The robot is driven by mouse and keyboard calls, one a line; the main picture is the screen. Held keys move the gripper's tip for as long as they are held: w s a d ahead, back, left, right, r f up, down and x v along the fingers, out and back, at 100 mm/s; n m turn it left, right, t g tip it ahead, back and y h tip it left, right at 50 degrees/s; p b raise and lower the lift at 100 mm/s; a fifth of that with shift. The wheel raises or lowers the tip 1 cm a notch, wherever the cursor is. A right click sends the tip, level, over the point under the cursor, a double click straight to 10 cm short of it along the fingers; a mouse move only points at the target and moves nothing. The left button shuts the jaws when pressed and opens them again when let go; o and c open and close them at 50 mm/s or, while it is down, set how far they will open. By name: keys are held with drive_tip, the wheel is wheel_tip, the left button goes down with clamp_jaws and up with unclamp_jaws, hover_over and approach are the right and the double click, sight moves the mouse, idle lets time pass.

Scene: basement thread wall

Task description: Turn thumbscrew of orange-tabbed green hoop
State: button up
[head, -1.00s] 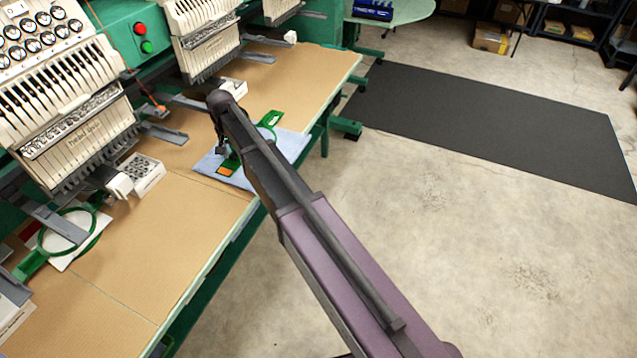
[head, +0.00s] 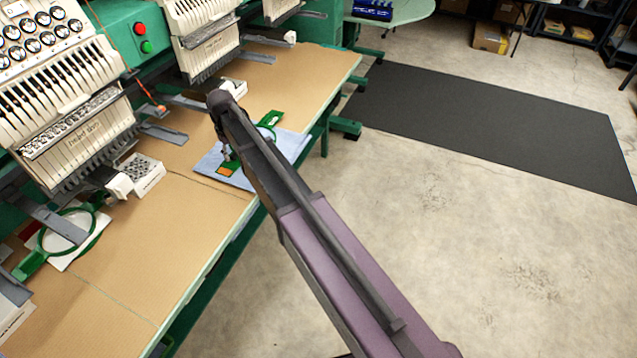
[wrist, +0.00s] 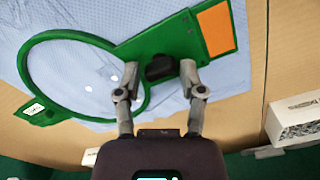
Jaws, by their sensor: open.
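The green hoop (wrist: 29,70) with an orange tab (wrist: 216,28) lies on light blue cloth (wrist: 75,35) in the wrist view. A dark thumbscrew (wrist: 160,68) sits at the hoop's edge beside the tabbed bracket. My gripper (wrist: 159,74) is open, with one fingertip on each side of the thumbscrew. I cannot tell whether the fingers touch it. In the head view my arm covers part of the hoop; its green rim (head: 270,119) and orange tab (head: 225,171) show on either side.
The tan table (head: 130,245) runs under the embroidery heads (head: 70,125). Another green hoop (head: 65,232) lies at left. White boxes (head: 142,175) stand near the machines; one box (wrist: 296,122) shows at right in the wrist view. Open floor lies beyond the table's right edge.

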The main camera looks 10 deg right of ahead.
sight(234, 154)
drive_tip(key=n, duration=0.4)
drive_tip(key=shift+n, duration=0.4)
drive_tip(key=n, duration=0.3)
drive_tip(key=shift+n, duration=0.4)
drive_tip(key=n, duration=0.3)
drive_tip(key=shift+n, duration=0.4)
drive_tip(key=n, duration=0.4)
wheel_tip(234, 154, up, 14)
drive_tip(key=p, duration=1.4)
drive_tip(key=s+d+f+m+b, duration=0.4)
drive_tip(key=s+d+m, duration=0.5)
drive_tip(key=s+d, duration=0.2)
drive_tip(key=s+d+f+m+b, duration=0.5)
drive_tip(key=s+d+m, duration=0.5)
drive_tip(key=s, duration=0.2)
drive_tip(key=shift+d+f, duration=0.2)
drive_tip(key=shift+d, duration=0.15)
